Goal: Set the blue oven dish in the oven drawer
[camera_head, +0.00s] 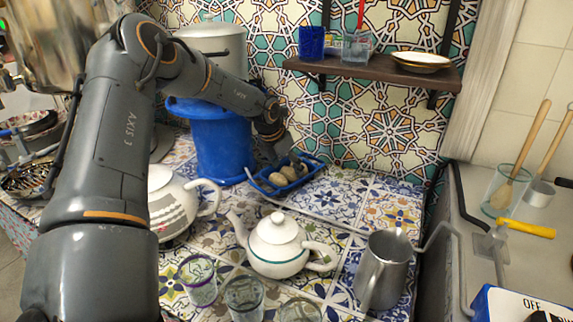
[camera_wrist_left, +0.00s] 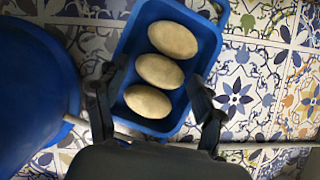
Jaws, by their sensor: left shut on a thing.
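The blue oven dish (camera_head: 300,181) sits on the patterned tile counter near the back wall, beside a big blue cylinder. It holds 3 pale brown oval items (camera_head: 288,173), like potatoes or small loaves. In the left wrist view the dish (camera_wrist_left: 207,32) lies between the two dark fingers. My left gripper (camera_head: 279,150) reaches down over the dish's back side and is shut on it. Whether the dish is lifted off the counter is hard to tell. My right gripper is not in view. I cannot make out the oven drawer.
The blue cylinder (camera_head: 222,148) with a pale pot on top stands left of the dish. A white teapot (camera_head: 278,247), another teapot (camera_head: 168,205), glasses (camera_head: 243,297) and a metal pitcher (camera_head: 382,272) stand in front. A shelf (camera_head: 385,72) hangs above. Tiles right of the dish are clear.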

